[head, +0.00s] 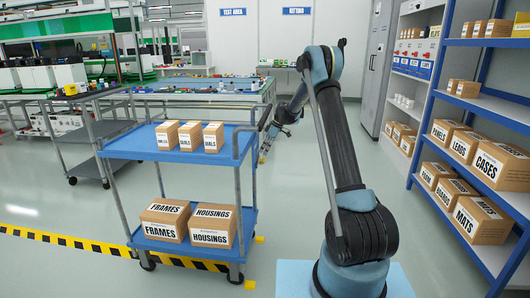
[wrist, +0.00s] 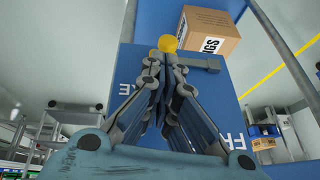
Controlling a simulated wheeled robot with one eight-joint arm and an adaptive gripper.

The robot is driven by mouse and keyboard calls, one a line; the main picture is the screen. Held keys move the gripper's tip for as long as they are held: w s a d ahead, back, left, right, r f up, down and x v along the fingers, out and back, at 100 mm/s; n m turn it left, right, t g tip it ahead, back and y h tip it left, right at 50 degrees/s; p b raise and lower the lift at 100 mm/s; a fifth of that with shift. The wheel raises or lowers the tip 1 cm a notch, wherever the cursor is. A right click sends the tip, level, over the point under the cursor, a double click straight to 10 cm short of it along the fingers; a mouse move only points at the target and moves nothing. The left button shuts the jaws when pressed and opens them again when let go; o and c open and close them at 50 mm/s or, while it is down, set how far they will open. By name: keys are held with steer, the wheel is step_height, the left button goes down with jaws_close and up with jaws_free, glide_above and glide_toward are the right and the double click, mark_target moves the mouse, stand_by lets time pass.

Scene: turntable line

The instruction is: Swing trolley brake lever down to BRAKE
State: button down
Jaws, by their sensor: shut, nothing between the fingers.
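The blue trolley (head: 215,147) stands left of my arm, with a push handle at its right end. In the wrist view a blue panel (wrist: 215,90) carries white letters, partly hidden: "KE" at left and "FR" at right. A grey lever bar (wrist: 203,64) runs sideways across the panel's upper part. A yellow knob (wrist: 168,43) sits at the left of the bar. My gripper (wrist: 164,62) is shut and empty, its tips just below the knob in the picture; I cannot tell whether they touch. In the head view my gripper (head: 265,146) is beside the trolley's right end; the lever cannot be made out there.
Small cartons (head: 190,136) stand on the trolley's top shelf, and FRAMES (head: 165,219) and HOUSINGS (head: 212,226) boxes on its lower shelf. A blue rack (head: 474,103) with boxes is at right. Yellow-black tape (head: 70,241) crosses the floor. Open floor lies around the trolley.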

steer(key=shift+s+f, duration=0.1)
steer(key=shift+s, duration=0.45)
steer(key=shift+w+r, duration=0.1)
steer(key=shift+r, duration=0.4)
steer(key=w+d+r, duration=0.5)
steer(key=w+r, duration=0.1)
steer(key=w, duration=0.2)
steer(key=shift+w+d+r, duration=0.2)
steer(key=shift+r, duration=0.15)
